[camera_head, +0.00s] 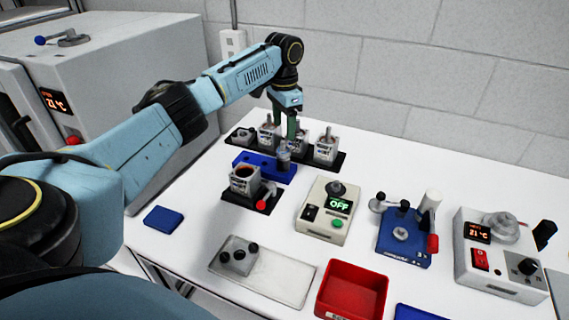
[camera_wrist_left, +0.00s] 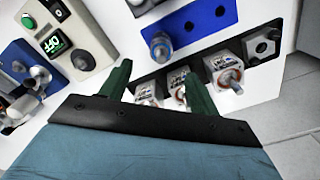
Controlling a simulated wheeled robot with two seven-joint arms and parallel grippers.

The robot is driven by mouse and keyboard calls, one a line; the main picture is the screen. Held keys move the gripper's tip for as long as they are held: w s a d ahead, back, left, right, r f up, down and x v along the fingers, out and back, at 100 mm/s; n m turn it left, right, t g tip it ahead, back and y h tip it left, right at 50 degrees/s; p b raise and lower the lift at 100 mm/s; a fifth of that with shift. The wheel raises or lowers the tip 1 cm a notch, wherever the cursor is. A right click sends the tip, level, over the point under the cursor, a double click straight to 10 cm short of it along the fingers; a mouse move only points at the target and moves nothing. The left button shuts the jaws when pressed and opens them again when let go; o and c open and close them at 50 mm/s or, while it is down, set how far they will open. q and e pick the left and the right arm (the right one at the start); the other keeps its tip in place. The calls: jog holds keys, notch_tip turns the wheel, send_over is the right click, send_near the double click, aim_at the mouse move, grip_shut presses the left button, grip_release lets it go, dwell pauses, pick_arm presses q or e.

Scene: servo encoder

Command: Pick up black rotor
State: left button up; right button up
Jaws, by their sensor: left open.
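A dark grey cylinder with a lighter band, seemingly the black rotor (camera_head: 283,161), stands upright at the right part of a blue holder (camera_head: 252,166); it also shows in the left wrist view (camera_wrist_left: 161,47) on the blue holder (camera_wrist_left: 207,22). My left gripper (camera_head: 284,122) points down with its green fingers apart, just behind the rotor and over the row of motor housings. In the left wrist view the open fingers (camera_wrist_left: 153,75) frame a housing (camera_wrist_left: 176,80) and nothing is held. My right gripper is not in view.
White motor housings (camera_head: 326,147) with shafts stand on a black rack (camera_head: 340,163) behind the rotor. An open housing (camera_head: 245,180) sits in a black fixture in front. An OFF-display box (camera_head: 327,212), blue press (camera_head: 404,236) and red bin (camera_head: 352,290) occupy the front.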

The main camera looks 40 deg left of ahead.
aim_at(283, 150)
pick_arm(q)
notch_tip(283, 150, down, 10)
jog(key=shift+a+r+b, duration=0.1)
jog(key=shift+r+b, duration=0.1)
jog(key=shift+b, duration=0.1)
grip_shut()
dwell(0.5)
